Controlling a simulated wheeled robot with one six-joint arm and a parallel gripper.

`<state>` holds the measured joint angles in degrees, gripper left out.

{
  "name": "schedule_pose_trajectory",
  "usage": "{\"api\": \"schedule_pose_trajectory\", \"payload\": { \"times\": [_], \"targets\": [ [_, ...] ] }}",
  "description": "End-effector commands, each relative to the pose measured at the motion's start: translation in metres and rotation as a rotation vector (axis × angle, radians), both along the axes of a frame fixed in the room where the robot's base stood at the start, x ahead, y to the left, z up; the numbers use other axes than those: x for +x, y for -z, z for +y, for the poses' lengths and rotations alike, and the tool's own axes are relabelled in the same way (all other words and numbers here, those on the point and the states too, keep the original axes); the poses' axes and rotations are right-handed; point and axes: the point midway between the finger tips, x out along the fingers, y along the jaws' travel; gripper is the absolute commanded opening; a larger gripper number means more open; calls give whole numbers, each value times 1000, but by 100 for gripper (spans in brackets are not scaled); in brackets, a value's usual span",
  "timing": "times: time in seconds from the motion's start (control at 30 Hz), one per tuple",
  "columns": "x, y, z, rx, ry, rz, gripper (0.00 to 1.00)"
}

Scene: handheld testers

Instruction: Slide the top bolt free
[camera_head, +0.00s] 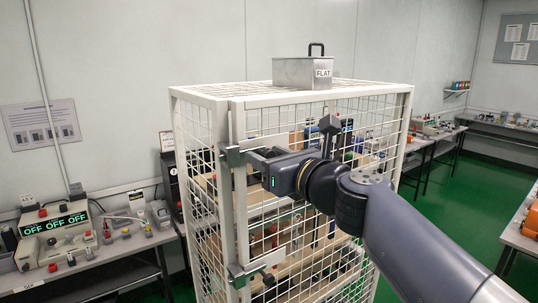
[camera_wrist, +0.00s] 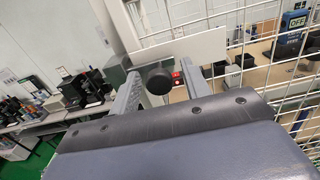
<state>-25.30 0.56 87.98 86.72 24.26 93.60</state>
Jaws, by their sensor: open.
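The top bolt's bracket (camera_head: 232,156) is grey metal on the front left post of a cream wire-mesh cage (camera_head: 290,98). My gripper (camera_head: 254,160) is open beside that bracket and hides the bolt's knob in the head view. In the wrist view, a round black knob (camera_wrist: 155,78) shows between the two spread fingers of my gripper (camera_wrist: 161,84), apart from both in the picture. I cannot tell how deep the knob sits between them. A lower bolt (camera_head: 240,274) with a black knob is on the same post below.
A metal box marked FLAT (camera_head: 305,72) stands on the cage roof. Shelves with tools show behind the mesh. A bench with a device reading OFF (camera_head: 54,224) is at left; another bench (camera_head: 520,238) is at right.

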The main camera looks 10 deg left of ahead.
Motion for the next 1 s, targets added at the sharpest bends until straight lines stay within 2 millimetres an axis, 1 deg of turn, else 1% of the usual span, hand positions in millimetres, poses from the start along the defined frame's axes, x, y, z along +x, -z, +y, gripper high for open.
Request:
{"api": "schedule_pose_trajectory", "payload": {
  "times": [0.3,0.37,0.87,1.0],
  "targets": [
    [2,0,2,0,0,0,45],
    [2,0,2,0,0,0,41],
    [2,0,2,0,0,0,0],
    [2,0,2,0,0,0,0]
  ]
}}
